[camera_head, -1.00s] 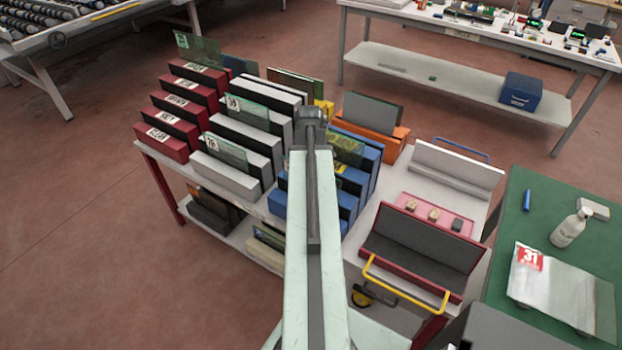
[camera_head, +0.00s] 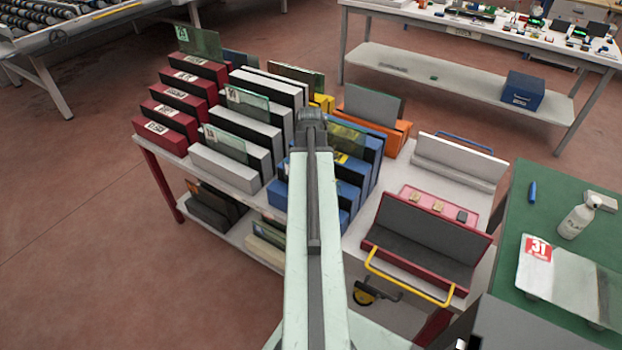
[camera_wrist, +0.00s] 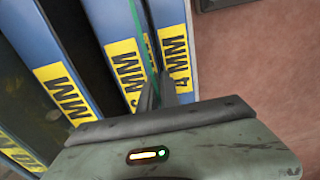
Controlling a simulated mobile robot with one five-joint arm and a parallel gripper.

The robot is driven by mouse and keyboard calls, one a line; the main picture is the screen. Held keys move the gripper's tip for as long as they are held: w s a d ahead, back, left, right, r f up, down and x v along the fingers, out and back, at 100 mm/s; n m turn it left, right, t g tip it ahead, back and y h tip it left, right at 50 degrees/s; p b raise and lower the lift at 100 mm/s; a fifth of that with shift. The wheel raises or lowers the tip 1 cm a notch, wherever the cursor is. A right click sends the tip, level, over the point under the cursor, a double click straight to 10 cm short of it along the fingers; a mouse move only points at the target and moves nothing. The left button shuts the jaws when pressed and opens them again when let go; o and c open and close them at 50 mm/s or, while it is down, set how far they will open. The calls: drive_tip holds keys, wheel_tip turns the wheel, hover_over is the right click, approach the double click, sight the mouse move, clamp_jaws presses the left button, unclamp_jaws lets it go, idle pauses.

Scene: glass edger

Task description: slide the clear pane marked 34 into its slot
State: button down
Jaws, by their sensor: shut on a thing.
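In the wrist view the two fingertips of my gripper (camera_wrist: 157,95) are closed on the thin green edge of a clear pane (camera_wrist: 141,35). The pane is seen edge-on, over the blue dividers (camera_wrist: 117,30) with yellow MM labels, in line with the gap between the two right-hand ones. I cannot tell how deep it sits, and its mark is not visible. In the head view my arm hides the gripper. A greenish pane (camera_head: 346,138) shows among the blue dividers (camera_head: 362,168) just right of the arm; I cannot tell whether it is the held one.
Red dividers (camera_head: 165,135) and white dividers (camera_head: 222,172), some with panes, stand left of the blue ones. An orange holder (camera_head: 395,137) is behind. A dark red padded trough (camera_head: 425,238) lies right. A pane marked 31 (camera_head: 570,283) lies on the green table (camera_head: 520,212).

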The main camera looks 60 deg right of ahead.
drive_tip(key=shift+s+a+f, duration=0.35)
drive_tip(key=shift+f, duration=0.15)
drive_tip(key=c, duration=1.5)
unclamp_jaws()
drive_tip(key=shift+a, duration=0.1)
drive_tip(key=shift+r, duration=0.1)
drive_tip(key=shift+d+r+p, duration=0.25)
drive_tip(key=shift+r+p, duration=0.2)
drive_tip(key=shift+p, duration=0.25)
wheel_tip(320, 180, up, 8)
drive_tip(key=p, duration=0.8)
drive_tip(key=shift+w+a+f, duration=0.2)
drive_tip(key=shift+w+a, duration=0.05)
drive_tip(key=shift+a, duration=0.05)
